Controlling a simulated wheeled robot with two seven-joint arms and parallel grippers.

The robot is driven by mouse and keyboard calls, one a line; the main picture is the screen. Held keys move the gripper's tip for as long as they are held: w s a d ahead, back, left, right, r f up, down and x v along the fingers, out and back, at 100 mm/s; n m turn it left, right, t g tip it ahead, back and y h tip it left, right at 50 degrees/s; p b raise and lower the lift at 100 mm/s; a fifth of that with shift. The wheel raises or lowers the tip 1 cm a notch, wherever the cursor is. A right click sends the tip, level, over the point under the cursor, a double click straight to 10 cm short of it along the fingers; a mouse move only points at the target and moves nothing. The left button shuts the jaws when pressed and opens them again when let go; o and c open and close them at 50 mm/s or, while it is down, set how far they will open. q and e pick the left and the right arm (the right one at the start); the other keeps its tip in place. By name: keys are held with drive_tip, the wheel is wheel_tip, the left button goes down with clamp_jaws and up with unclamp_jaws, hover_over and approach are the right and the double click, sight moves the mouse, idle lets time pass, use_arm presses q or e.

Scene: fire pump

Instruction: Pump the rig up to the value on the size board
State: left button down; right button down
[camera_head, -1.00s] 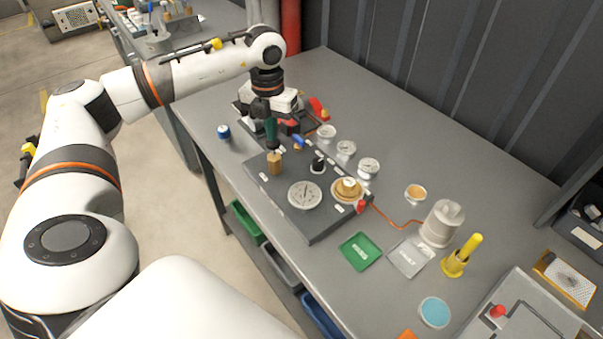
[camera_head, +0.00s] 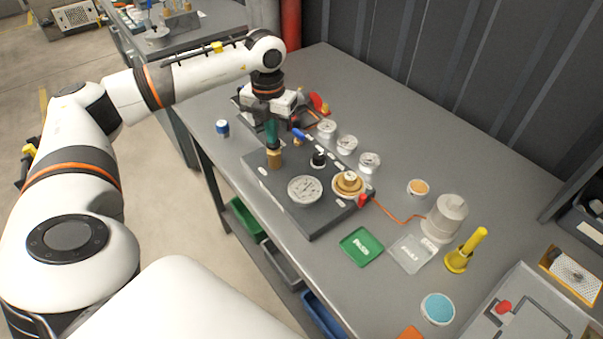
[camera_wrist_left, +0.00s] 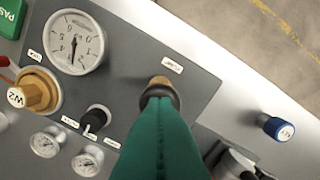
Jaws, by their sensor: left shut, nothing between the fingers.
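My left gripper (camera_head: 273,146) is shut and empty, its green fingers pointing down with dark tips at the top of the brass pump plunger (camera_head: 275,160). In the left wrist view the fingers (camera_wrist_left: 161,92) cover much of the plunger (camera_wrist_left: 160,80), and contact looks likely. The rig (camera_head: 316,224) is a dark grey panel. Its round gauge (camera_head: 305,190) also shows in the left wrist view (camera_wrist_left: 75,42), with the needle toward the lower part of the dial. A brass fitting marked W2 (camera_wrist_left: 33,93) and a black knob (camera_wrist_left: 96,119) sit beside it. My right gripper is not in view.
Several small gauges (camera_head: 347,145) stand behind the rig. A green plate (camera_head: 361,246), a grey plate (camera_head: 412,254), a clear-grey vessel (camera_head: 446,216) and a yellow funnel-like piece (camera_head: 465,251) lie to the right. A blue-capped part (camera_head: 223,128) stands left. The back-right tabletop is clear.

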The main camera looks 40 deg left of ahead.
use_arm(q)
drive_tip(key=shift+f, duration=0.15)
drive_tip(key=shift+r+p, duration=1.15)
drive_tip(key=shift+r, duration=0.3)
drive_tip(key=shift+f, duration=0.15)
drive_tip(key=shift+f+b, duration=1.05)
drive_tip(key=shift+f, duration=0.3)
drive_tip(key=shift+r+p, duration=1.05)
drive_tip(key=shift+r, duration=0.45)
wheel_tip(320, 180, up, 7)
drive_tip(key=p, duration=0.5)
